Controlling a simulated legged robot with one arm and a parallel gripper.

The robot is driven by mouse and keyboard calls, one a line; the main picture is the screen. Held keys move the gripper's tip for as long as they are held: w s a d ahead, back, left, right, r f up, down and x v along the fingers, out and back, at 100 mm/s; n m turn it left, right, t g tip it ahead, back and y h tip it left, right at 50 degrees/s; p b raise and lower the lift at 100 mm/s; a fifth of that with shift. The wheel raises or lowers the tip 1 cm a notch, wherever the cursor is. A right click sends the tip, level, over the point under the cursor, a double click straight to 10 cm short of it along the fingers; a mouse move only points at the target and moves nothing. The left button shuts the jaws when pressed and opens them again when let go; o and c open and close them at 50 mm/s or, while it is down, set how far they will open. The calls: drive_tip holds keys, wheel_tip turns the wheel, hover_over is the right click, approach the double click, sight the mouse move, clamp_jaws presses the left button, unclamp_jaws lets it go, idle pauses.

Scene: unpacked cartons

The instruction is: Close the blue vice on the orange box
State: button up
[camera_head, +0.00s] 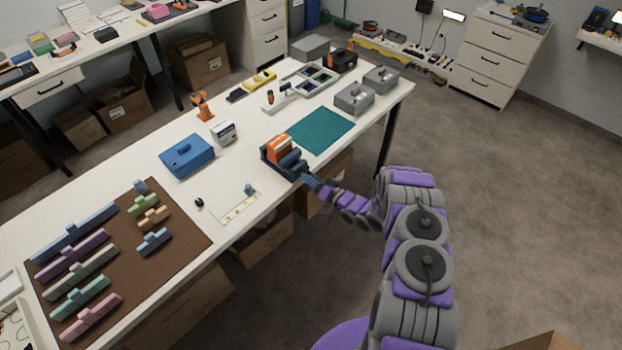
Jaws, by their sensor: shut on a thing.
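The blue vice (291,163) stands near the front edge of the white table. The orange box (279,146) sits upright between its jaws, with a white stripe on its side. How tightly the jaws touch the box is too small to tell. My gripper (310,179) is at the front right end of the vice, at the table's edge. It is shut on what looks like the vice's handle. The fingertips and the handle are small and partly hidden, so their exact contact is unclear.
A teal mat (321,130) lies behind the vice to the right, with grey boxes (354,98) beyond it. A blue case (187,156) and a small white-and-grey box (223,133) stand to the left. A brown mat (185,242) with coloured blocks covers the near left.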

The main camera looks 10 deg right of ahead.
drive_tip(key=shift+d+f+m, duration=0.1)
drive_tip(key=shift+m, duration=11.7)
drive_tip(key=o, duration=0.8)
drive_tip(key=shift+f, duration=0.15)
drive_tip(key=shift+o, duration=1.3)
drive_tip(key=shift+r, duration=0.2)
drive_tip(key=shift+d, duration=0.1)
drive_tip(key=p+v, duration=0.2)
drive_tip(key=v, duration=1.5)
drive_tip(key=shift+d, duration=0.1)
